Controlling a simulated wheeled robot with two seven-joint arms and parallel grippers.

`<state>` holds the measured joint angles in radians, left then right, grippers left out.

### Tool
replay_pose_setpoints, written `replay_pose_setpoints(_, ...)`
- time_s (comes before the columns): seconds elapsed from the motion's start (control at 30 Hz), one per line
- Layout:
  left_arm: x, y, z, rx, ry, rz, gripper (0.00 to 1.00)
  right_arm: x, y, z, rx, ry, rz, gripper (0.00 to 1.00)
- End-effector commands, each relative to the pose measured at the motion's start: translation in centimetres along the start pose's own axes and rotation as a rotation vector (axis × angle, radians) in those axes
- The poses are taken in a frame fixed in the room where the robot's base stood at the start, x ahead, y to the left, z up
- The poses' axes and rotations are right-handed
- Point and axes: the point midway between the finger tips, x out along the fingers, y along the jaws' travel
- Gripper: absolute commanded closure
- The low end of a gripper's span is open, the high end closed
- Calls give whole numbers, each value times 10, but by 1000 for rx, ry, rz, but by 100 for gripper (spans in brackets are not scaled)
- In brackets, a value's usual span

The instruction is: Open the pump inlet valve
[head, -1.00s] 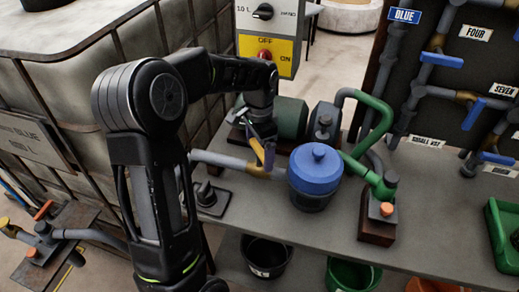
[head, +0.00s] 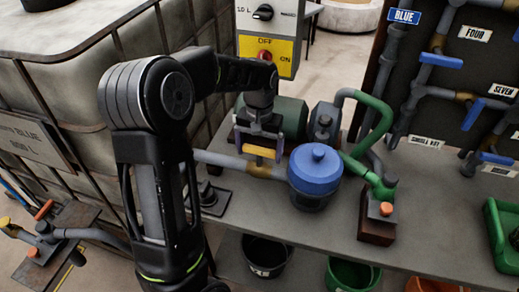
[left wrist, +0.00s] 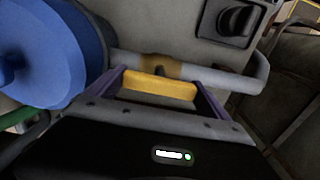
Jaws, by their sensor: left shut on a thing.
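The pump inlet valve has a yellow handle (head: 259,152) above a brass body (head: 260,171) on the grey pipe (head: 220,160) that runs to the blue-lidded pot (head: 317,172). My left gripper (head: 257,146) is shut on the yellow handle, one finger at each end. In the left wrist view the handle (left wrist: 160,87) sits between the purple fingers, roughly parallel to the pipe (left wrist: 225,80) behind it. The brass body (left wrist: 160,66) is partly hidden by the handle. My right gripper is not in view.
A yellow switch box (head: 266,52) with a red knob stands behind. A green pump (head: 288,116) and green pipe (head: 376,128) lie close to the right. A caged tank (head: 70,75) stands left. The bench front (head: 335,222) is clear.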

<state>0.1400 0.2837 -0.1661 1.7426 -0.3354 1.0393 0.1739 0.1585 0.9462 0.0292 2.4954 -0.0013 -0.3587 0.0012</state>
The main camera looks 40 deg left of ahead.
Motion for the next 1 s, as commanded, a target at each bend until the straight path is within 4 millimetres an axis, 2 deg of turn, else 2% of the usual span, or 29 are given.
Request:
replay_pose_setpoints(0.53, -1, -1, -1, -43, 3, 0, 50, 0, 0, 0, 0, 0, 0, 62)
replay_pose_setpoints(0.57, -1, -1, -1, -44, 3, 0, 8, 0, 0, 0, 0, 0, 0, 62)
replay_pose_setpoints(0.67, -1, -1, -1, -43, 3, 0, 0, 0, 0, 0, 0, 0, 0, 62)
replay_pose_setpoints(1.0, -4, 0, -1, -40, 2, 0, 0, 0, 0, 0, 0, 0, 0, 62)
